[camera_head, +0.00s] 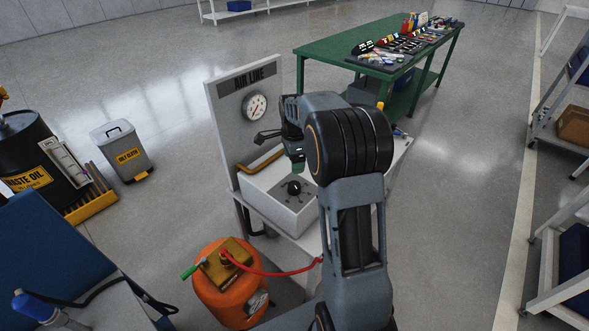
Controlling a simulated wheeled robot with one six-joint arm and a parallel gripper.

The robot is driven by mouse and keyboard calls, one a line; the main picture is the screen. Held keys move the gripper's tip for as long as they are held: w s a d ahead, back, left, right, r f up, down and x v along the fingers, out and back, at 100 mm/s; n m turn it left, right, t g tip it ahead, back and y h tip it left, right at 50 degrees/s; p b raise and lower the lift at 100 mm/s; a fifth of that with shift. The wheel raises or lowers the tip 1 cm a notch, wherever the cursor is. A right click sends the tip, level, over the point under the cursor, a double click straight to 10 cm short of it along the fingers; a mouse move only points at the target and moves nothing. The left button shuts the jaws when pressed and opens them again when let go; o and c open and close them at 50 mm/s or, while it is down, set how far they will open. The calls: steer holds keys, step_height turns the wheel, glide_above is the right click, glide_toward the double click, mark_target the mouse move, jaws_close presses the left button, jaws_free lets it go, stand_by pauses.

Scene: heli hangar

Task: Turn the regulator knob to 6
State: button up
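The regulator knob (294,187) is a small black knob on top of a white box (258,199) on the air line stand. Dial marks surround it, but they are too small to read, and I cannot tell its setting. A round pressure gauge (255,107) is on the upright panel (221,124) marked AIR LINE. My gripper (281,153) is above and behind the knob, apart from it, with one dark finger reaching left and another part pointing down. It looks open, with nothing seen between the fingers.
A bent brass-coloured pipe (262,158) runs beside the box. An orange tank (230,298) with a red hose (275,272) stands in front. A green table (325,48) with tools is behind. A waste bin (123,150) stands left.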

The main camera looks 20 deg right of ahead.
steer(key=shift+r, duration=0.9)
steer(key=s+a+r+n+t+p, duration=0.1)
steer(key=s+a+r+n+p, duration=0.3)
steer(key=s+n, duration=0.6)
steer(key=s+a+r+n+t+p, duration=0.2)
steer(key=s+a+r+n+p, duration=0.2)
steer(key=s+n, duration=0.5)
steer(key=s+a+r, duration=0.2)
steer(key=s+r, duration=0.1)
steer(key=shift+s+a+r+n+t, duration=0.15)
steer(key=shift+a+r+n+t, duration=0.15)
steer(key=shift+a+r+n, duration=0.1)
steer(key=shift+c, duration=0.2)
